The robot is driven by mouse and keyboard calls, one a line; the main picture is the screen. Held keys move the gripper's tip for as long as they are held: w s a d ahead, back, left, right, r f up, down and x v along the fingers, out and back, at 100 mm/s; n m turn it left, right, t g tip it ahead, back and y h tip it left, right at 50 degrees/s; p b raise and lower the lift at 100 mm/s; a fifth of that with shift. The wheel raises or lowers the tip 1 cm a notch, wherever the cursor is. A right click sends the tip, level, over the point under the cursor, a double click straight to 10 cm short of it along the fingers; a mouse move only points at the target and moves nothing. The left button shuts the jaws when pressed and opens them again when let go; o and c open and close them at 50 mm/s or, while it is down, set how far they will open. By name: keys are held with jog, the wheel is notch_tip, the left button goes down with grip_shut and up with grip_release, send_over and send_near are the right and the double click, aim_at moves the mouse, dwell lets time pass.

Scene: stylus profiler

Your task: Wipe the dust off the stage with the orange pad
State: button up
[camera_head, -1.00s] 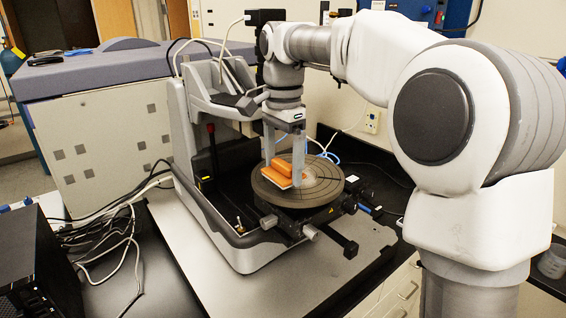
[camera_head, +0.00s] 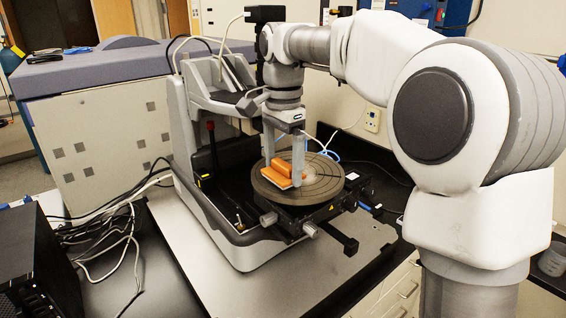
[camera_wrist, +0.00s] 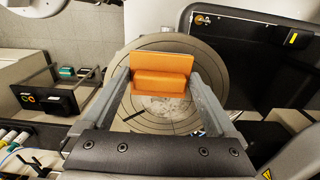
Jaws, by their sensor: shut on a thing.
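The orange pad (camera_head: 281,172) is a flat orange block with a raised grip and a pale lower edge. It lies on or just above the round grey stage (camera_head: 330,194), towards its left side in the head view. My gripper (camera_head: 284,178) points down and is shut on the pad's raised grip; in the wrist view the two fingers (camera_wrist: 163,88) flank the orange pad (camera_wrist: 160,63). A pale dust patch (camera_wrist: 160,106) lies on the stage beside the pad, below it in the wrist view. Whether the pad's underside touches the stage cannot be told.
The profiler's grey frame (camera_head: 183,140) rises left of and behind the stage. Knobs (camera_head: 309,229) and a black arm stick out at the stage's front. Loose cables (camera_head: 110,240) and a black box (camera_head: 35,265) are at the left. The bare plate in front is clear.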

jog(key=shift+f+b, duration=0.35)
jog(key=shift+f, duration=0.3)
